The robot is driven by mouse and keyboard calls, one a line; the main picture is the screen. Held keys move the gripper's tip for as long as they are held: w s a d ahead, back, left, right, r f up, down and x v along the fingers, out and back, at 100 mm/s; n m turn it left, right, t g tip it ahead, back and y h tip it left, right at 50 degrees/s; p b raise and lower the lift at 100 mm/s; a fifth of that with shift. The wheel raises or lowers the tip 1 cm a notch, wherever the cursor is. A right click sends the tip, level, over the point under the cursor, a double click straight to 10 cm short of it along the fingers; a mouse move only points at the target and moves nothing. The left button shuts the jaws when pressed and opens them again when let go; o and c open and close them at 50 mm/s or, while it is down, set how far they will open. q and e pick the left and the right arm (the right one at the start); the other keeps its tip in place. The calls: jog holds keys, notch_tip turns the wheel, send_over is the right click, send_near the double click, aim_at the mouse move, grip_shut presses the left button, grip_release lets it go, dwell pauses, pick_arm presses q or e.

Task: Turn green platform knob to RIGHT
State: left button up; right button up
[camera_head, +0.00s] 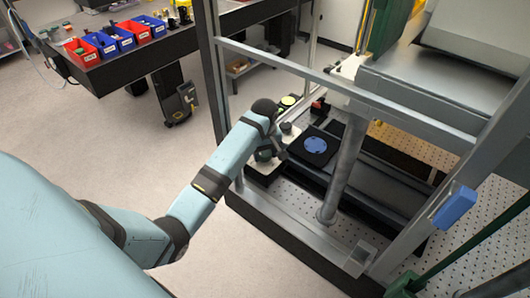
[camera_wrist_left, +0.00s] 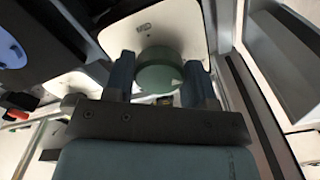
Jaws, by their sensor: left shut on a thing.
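The green platform knob (camera_wrist_left: 160,72) shows in the left wrist view as a round green knob on a pale plate (camera_wrist_left: 150,28). My left gripper (camera_wrist_left: 162,85) is shut on it, with one dark finger on each side. In the head view my left arm reaches through the frame, and my left gripper (camera_head: 268,152) is at the pale platform at the left of the machine; the arm hides most of the green knob there. Which way the knob points cannot be told. My right gripper is not in view.
A metal frame post (camera_head: 212,75) and crossbar (camera_head: 330,85) stand close around my left arm. A black stage with a blue disc (camera_head: 315,145) lies right of the gripper. A bench with red and blue bins (camera_head: 117,38) is at upper left.

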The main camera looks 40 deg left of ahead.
pick_arm(q)
jog(key=shift+m, duration=0.6)
jog(key=o, duration=0.9)
